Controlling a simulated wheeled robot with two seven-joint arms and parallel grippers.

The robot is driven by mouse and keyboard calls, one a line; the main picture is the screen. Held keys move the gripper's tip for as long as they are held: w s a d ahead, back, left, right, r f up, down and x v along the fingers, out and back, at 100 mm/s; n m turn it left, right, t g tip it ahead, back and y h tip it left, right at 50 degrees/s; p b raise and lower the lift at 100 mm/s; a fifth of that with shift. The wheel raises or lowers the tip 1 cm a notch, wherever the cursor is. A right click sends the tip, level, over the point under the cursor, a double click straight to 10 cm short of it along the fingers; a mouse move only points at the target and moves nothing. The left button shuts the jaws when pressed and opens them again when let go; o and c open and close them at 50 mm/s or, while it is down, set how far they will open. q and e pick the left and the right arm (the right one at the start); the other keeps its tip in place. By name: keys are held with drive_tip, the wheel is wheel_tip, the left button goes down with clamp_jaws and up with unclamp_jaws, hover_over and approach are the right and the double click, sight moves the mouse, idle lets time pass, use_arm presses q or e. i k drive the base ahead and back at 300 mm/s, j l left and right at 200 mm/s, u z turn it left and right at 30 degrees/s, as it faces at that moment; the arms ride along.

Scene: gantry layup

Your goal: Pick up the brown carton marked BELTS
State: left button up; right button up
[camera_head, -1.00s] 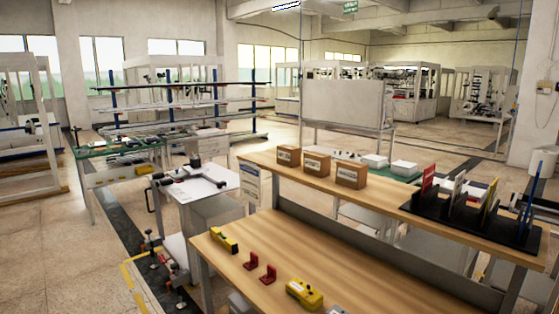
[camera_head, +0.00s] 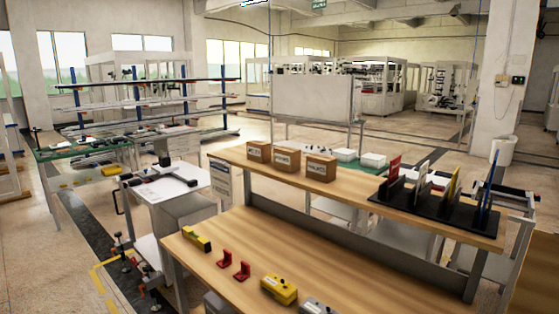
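Three brown cartons stand in a row at the left part of the raised wooden shelf (camera_head: 350,190) of the workbench. They are the left carton (camera_head: 259,152), the middle carton (camera_head: 287,160) and the right carton (camera_head: 321,168). Each has a white label on its front face, but the print is too small for me to tell which one reads BELTS. The cartons are upright, with small gaps between them. Neither of my grippers is in view.
The lower wooden top (camera_head: 250,255) holds a yellow-black level (camera_head: 197,238), two red brackets (camera_head: 233,265) and a yellow tool (camera_head: 279,290). A black rack (camera_head: 435,208) with upright items stands right on the shelf. A white cart (camera_head: 170,190) stands left. Floor beyond is partly open.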

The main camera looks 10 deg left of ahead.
sight(259, 151)
drive_tip(key=z, duration=1.85)
drive_tip(key=j+u, duration=0.15)
drive_tip(key=u, duration=2.2)
drive_tip(key=i+j+z, duration=0.1)
drive_tip(key=z, duration=0.35)
drive_tip(key=j+z, duration=0.3)
drive_tip(key=z, duration=0.15)
drive_tip(key=i+j+z, duration=0.1)
drive_tip(key=j+z, duration=0.15)
drive_tip(key=z, duration=0.2)
drive_tip(key=j+z, duration=0.25)
drive_tip(key=z, duration=0.2)
